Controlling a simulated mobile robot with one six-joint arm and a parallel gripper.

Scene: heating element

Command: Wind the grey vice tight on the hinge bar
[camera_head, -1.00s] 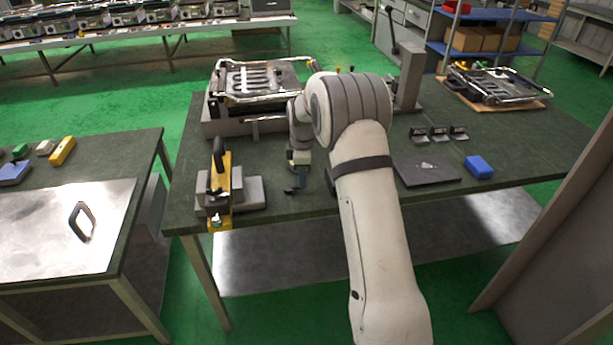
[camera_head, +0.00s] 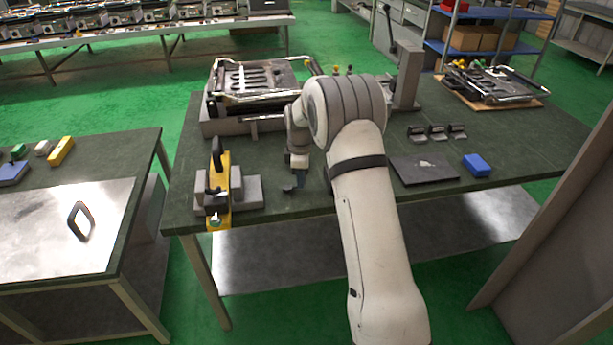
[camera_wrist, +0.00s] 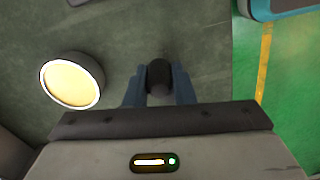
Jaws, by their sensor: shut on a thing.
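The grey vice (camera_head: 250,191) stands near the front left corner of the dark green bench. A yellow bar (camera_head: 224,202) with a black handle stands at its jaws, which I take to be the hinge bar. Whether the jaws press on it is too small to tell. My gripper (camera_head: 293,189) is low over the bench, just right of the vice. In the wrist view my gripper (camera_wrist: 158,84) is shut on a dark rounded knob (camera_wrist: 158,75), seemingly the vice's handle. Its link to the vice cannot be made out.
A heating element frame (camera_head: 256,80) stands on a grey fixture behind. A dark plate (camera_head: 425,168) and a blue block (camera_head: 477,165) lie to the right. The wrist view shows a round cream-faced disc (camera_wrist: 72,80) left of my fingers.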

